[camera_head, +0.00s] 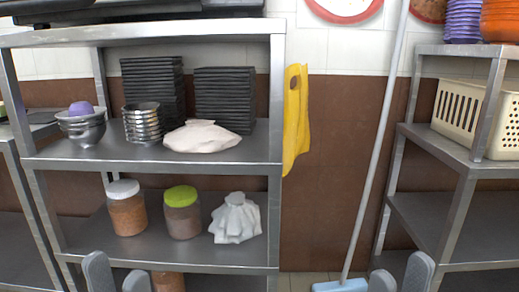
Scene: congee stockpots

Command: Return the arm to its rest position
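My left gripper (117,277) shows at the bottom left, with two grey fingertips apart and nothing between them. My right gripper (400,277) shows at the bottom right, also with its fingertips apart and empty. Both point forward at about the same height. The rest of both arms is below the picture.
A metal shelf (150,257) ahead of my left gripper holds jars, bags, bowls and black stacks. Another rack (440,147) stands at the right with a cream basket (467,115).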

